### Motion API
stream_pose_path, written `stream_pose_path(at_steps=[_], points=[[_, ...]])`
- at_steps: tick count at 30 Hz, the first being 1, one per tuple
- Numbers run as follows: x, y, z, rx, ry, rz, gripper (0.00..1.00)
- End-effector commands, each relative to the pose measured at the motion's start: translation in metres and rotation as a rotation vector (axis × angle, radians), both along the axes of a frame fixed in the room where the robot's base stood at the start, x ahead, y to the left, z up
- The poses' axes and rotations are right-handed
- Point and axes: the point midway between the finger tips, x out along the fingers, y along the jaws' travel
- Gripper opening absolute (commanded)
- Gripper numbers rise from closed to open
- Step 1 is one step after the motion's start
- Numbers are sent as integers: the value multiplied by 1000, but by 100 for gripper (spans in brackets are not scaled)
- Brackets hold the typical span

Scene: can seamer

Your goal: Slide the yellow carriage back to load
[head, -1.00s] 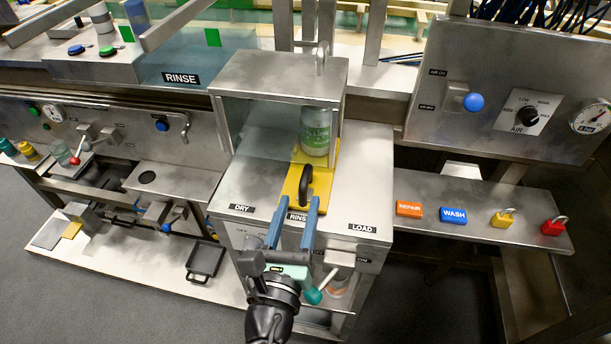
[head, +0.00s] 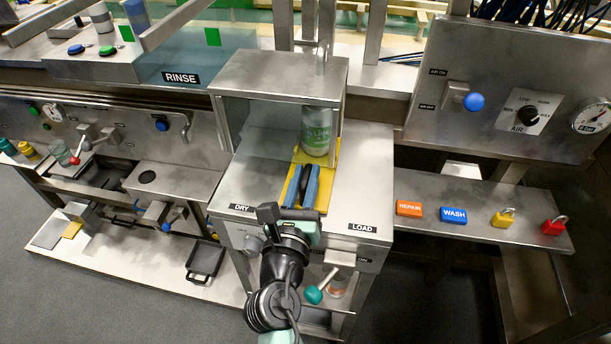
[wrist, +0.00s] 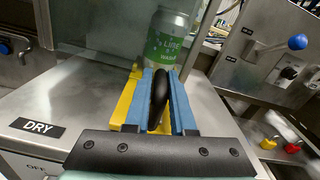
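The yellow carriage (head: 331,158) sits on the steel deck between the DRY label (head: 240,208) and the LOAD label (head: 363,227). A green and silver can (head: 317,132) stands upright on its back part, under the steel hood; it also shows in the wrist view (wrist: 168,40). The carriage's black handle (wrist: 158,90) stands up at its front. My gripper (head: 303,172) is at the handle, with one blue finger on each side. The fingers look closed against the handle, which fills the gap between them.
The steel hood (head: 280,75) covers the deck's rear. Below the deck's front edge is a teal-knobbed lever (head: 314,294). At right are a shelf with orange and blue tags and two padlocks, and an air panel (head: 500,90). The deck near LOAD is clear.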

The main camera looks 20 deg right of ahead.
Motion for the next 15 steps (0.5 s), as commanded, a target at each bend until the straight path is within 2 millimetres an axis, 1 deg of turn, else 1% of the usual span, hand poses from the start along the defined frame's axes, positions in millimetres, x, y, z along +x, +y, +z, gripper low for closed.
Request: stream_pose_path(at_steps=[1,2,3,15], points=[[0,0,0,0,0,0,6],[0,0,0,0,0,0,1],[0,0,0,0,0,0,0],[0,0,0,0,0,0,0]])
